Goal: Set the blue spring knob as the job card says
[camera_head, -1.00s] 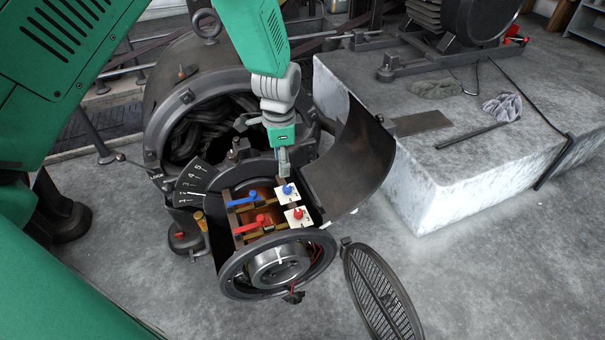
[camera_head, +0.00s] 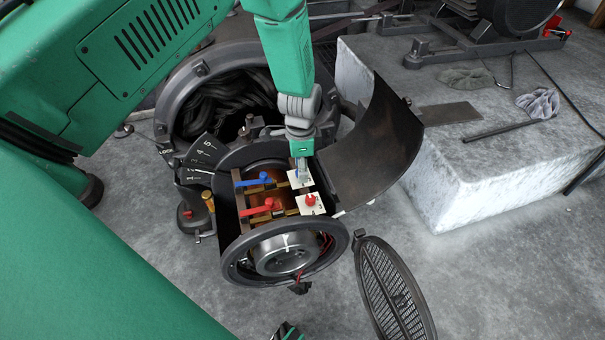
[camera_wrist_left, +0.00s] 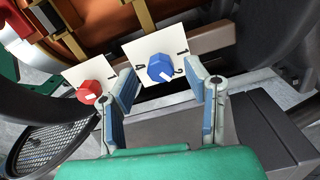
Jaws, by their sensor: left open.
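The blue spring knob (camera_wrist_left: 160,68) sits on a white plate (camera_wrist_left: 145,48) with the digits 1, 2 and 4 readable in the left wrist view. The white mark on the knob points toward the 2. My left gripper (camera_head: 302,178) is over this plate and hides the blue knob in the head view. In the left wrist view its fingers (camera_wrist_left: 160,80) are open, one on each side of the blue knob, with gaps between. A red knob (camera_head: 312,199) is on a neighbouring white plate and also shows in the wrist view (camera_wrist_left: 90,92). I see no job card.
A blue lever (camera_head: 255,182) and a red lever (camera_head: 262,208) lie beside the plates in the dynamo opening. A numbered scale marked LOCK (camera_head: 196,160) is at the left. A curved cover (camera_head: 375,150) stands close at the right.

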